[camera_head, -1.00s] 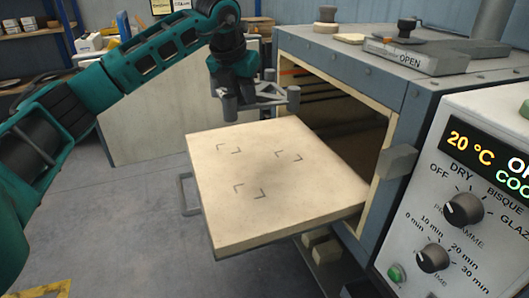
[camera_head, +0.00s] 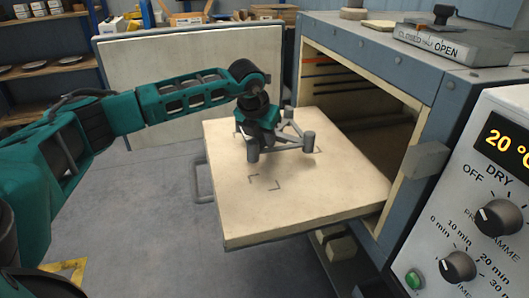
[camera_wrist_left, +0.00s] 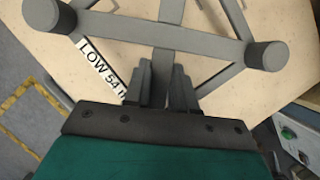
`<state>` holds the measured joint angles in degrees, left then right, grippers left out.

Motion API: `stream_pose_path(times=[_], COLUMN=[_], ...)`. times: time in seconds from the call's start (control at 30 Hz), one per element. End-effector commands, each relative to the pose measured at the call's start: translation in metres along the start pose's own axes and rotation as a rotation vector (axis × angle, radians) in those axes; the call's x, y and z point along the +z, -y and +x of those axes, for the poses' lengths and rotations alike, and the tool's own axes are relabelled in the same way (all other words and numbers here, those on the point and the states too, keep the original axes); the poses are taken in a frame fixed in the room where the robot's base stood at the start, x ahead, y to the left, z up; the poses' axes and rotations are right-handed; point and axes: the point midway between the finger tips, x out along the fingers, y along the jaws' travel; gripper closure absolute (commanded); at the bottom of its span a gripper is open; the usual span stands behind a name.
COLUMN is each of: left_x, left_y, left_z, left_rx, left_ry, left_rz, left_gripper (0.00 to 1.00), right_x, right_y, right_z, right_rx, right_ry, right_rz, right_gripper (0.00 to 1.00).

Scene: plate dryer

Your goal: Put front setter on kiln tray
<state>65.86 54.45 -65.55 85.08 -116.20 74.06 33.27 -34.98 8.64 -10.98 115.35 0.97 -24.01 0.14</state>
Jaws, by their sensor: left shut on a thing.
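The setter (camera_head: 290,143) is a grey three-armed frame with round posts, over the middle and back of the kiln tray (camera_head: 238,226). The tray is a pale square slab pulled out of the kiln, with dark corner marks on top; the front mark (camera_head: 264,183) is uncovered. My left gripper (camera_head: 262,136) is shut on the setter, from above and its left side. In the left wrist view the jaws (camera_wrist_left: 162,82) close on a setter bar (camera_wrist_left: 165,50). I cannot tell whether the posts touch the tray. My right gripper is not in view.
The open kiln (camera_head: 365,105) stands right of the tray, its door (camera_head: 190,85) swung out behind. A control panel (camera_head: 490,210) is at the right. A tray handle (camera_head: 202,180) sticks out at left. A white label (camera_wrist_left: 102,68) shows in the left wrist view. The floor at left is clear.

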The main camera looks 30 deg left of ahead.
Motion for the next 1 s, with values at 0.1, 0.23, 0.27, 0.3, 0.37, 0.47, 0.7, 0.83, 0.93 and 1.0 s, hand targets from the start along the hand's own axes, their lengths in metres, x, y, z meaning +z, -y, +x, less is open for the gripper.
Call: stream_pose_path(times=[0.1, 0.23, 0.27, 0.3, 0.37, 0.47, 0.7, 0.83, 0.93, 1.0], left_x=[-0.001, -0.009, -0.011, -0.013, -0.015, -0.016, -0.017, -0.017, -0.017, -0.017], left_y=[0.0, 0.0, 0.0, 0.001, 0.0, 0.001, 0.0, 0.0, 0.0, 0.0], left_z=[0.005, 0.022, 0.026, 0.032, 0.038, 0.041, 0.041, 0.041, 0.041, 0.041], left_rx=[-0.001, -0.001, 0.0, -0.001, -0.001, -0.002, -0.001, -0.001, 0.0, 0.0], left_ry=[0.004, 0.002, 0.001, 0.002, 0.002, 0.004, -0.001, 0.0, 0.0, 0.001], left_rz=[0.0, 0.001, 0.001, 0.001, 0.0, 0.0, 0.001, 0.001, 0.001, 0.001], left_gripper=[1.0, 1.0, 1.0, 1.0, 1.0, 1.0, 0.63, 0.51, 0.49, 0.49], right_x=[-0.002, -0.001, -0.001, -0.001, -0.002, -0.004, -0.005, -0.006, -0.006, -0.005], right_y=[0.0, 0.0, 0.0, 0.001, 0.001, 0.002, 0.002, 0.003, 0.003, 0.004], right_z=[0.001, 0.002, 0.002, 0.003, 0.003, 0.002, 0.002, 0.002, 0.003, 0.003], right_rx=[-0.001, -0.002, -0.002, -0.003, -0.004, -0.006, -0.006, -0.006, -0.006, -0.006], right_ry=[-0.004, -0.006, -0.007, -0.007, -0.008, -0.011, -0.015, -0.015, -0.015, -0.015], right_rz=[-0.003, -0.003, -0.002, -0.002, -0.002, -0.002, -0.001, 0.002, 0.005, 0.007], right_gripper=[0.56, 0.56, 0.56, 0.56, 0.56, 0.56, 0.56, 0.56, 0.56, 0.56])
